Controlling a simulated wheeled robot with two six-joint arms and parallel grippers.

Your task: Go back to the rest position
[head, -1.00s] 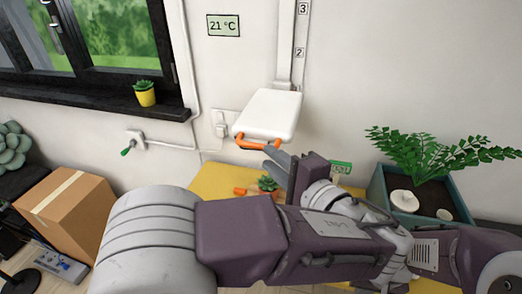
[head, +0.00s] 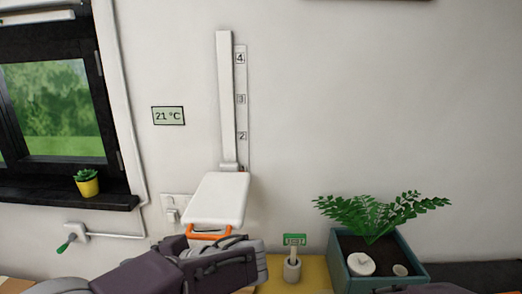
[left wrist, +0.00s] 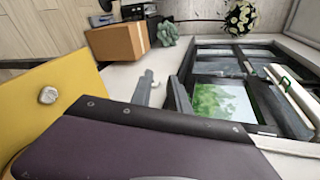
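My left arm crosses the bottom of the head view, its dark and grey wrist (head: 222,262) in front of the lower part of a white tilted panel. The orange handle (head: 210,232) shows just above that wrist; whether they touch I cannot tell. The left fingertips are not clear there. In the left wrist view my left gripper (left wrist: 166,95) has its two grey fingers apart with nothing seen between them. Only a dark arm link of mine shows at the bottom right of the head view; my right gripper is not in view.
The white panel (head: 218,198) hangs on a wall rail (head: 227,100) with number labels. A cardboard box (left wrist: 118,42) and window (left wrist: 222,98) show in the left wrist view.

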